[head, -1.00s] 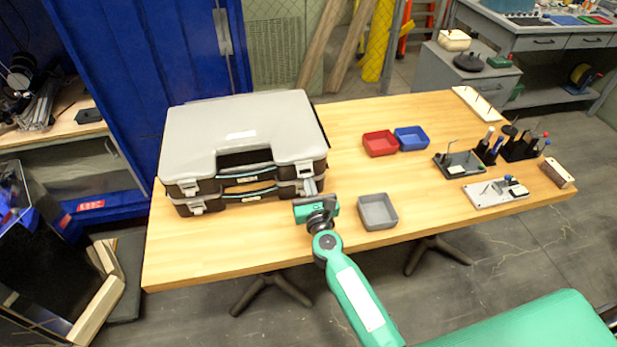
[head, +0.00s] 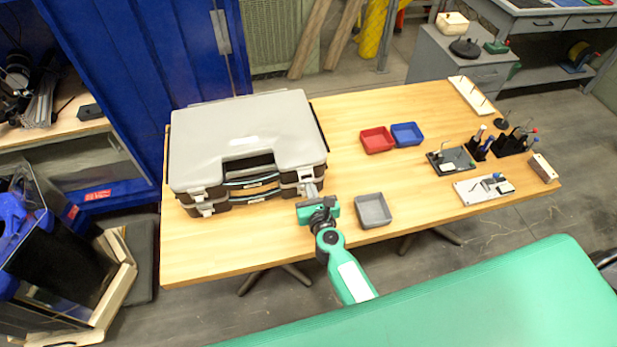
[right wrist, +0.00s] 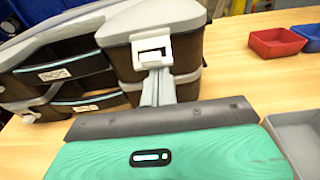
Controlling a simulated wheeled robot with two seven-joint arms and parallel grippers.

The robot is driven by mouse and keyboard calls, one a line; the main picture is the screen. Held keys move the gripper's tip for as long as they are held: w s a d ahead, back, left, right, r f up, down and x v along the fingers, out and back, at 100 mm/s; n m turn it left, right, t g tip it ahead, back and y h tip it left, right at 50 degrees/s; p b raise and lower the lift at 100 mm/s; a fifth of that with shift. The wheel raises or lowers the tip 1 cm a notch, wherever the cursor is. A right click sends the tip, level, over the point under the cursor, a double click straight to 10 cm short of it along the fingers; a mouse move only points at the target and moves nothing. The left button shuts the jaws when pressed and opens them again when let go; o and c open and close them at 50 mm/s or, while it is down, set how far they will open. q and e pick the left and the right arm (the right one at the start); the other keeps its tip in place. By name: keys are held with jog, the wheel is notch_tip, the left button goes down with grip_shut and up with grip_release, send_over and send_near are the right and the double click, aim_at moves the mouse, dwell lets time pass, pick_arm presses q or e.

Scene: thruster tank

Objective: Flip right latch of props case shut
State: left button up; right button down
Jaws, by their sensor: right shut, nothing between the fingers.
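The props case (head: 245,135) has a grey lid and dark sides in two tiers, and lies closed-looking at the left of the table. Its right latch (right wrist: 153,50) is a white clasp at the right front corner, with a dark opening in its middle. My right gripper (head: 313,190) is at that corner, its fingers shut with nothing between them. In the right wrist view, the fingertips (right wrist: 158,76) point at the case just below the latch. I cannot tell whether they touch it. A left latch (head: 198,196) shows on the front. My left gripper is out of view.
A grey bin (head: 373,210) stands close to the right of my right gripper. Red (head: 376,140) and blue (head: 407,134) bins sit farther back. Tool stands and a plate (head: 484,189) occupy the table's right end. The wooden table (head: 230,255) is bare before the case.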

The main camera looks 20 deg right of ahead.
jog(key=shift+s+r+p, duration=0.4)
jog(key=shift+r, duration=0.3)
jog(key=shift+s, duration=0.1)
jog(key=s+r+b, duration=0.1)
jog(key=s+b, duration=0.2)
jog(key=s, duration=1)
jog(key=shift+s+a+r, duration=0.2)
jog(key=shift+s+r, duration=0.1)
jog(key=shift+r, duration=0.05)
